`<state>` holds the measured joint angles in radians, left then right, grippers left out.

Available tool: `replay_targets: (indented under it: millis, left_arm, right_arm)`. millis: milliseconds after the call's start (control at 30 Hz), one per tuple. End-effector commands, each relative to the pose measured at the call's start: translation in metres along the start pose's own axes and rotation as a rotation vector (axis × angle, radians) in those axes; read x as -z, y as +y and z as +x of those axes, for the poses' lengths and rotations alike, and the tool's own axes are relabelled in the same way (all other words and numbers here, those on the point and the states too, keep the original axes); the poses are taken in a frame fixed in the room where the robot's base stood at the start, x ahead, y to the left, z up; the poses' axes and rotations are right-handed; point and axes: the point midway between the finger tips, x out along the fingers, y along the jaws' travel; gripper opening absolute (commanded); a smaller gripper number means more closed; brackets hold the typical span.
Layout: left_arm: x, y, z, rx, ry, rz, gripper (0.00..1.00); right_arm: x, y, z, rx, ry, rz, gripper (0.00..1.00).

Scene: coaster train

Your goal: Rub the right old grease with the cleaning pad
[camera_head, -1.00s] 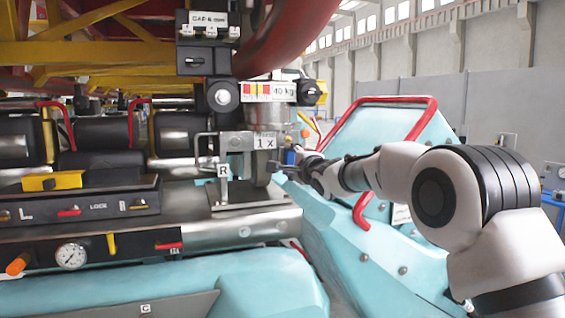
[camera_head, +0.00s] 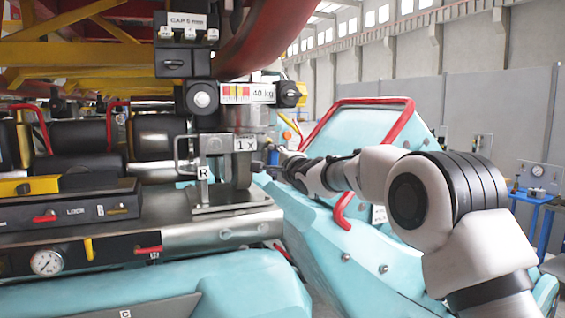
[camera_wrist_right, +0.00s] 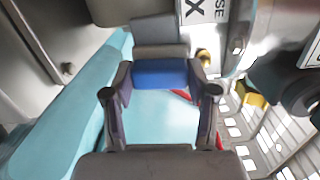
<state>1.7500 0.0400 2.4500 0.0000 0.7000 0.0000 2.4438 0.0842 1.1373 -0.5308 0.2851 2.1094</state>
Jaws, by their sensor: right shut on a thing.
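My right gripper (camera_head: 270,160) reaches in from the right beside the metal bracket marked R (camera_head: 205,172) and the "1 X" plate (camera_head: 245,144). In the right wrist view the gripper (camera_wrist_right: 162,88) is shut on the cleaning pad (camera_wrist_right: 160,74), a blue block with a grey layer on its far side. The pad sits below and left of a white label (camera_wrist_right: 204,10) ending in "SE" and "X". I cannot tell whether the pad touches anything. I cannot make out the right old grease in either view. My left gripper is not in view.
A turquoise housing with a red rail (camera_head: 358,102) stands close to my right arm. The red wheel (camera_head: 258,40) hangs above, with a black knob (camera_head: 290,94) below it. A panel with a gauge (camera_head: 46,262) is at lower left.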

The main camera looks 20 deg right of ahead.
Motion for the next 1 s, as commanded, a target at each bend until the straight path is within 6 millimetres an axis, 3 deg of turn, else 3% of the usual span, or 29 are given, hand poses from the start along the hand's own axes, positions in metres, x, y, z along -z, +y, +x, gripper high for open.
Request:
replay_targets:
  millis: [500, 800, 1000]
  left_arm:
    - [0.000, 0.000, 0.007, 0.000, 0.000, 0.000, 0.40]
    - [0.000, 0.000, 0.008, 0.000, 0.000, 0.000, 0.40]
    - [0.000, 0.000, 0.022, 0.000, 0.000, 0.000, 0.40]
  right_arm:
    - [-0.039, 0.005, 0.001, -0.001, -0.003, -0.004, 0.02]
    - [-0.042, 0.007, 0.000, -0.004, -0.004, -0.009, 0.03]
    - [-0.042, 0.009, -0.020, -0.002, -0.003, -0.007, 0.02]
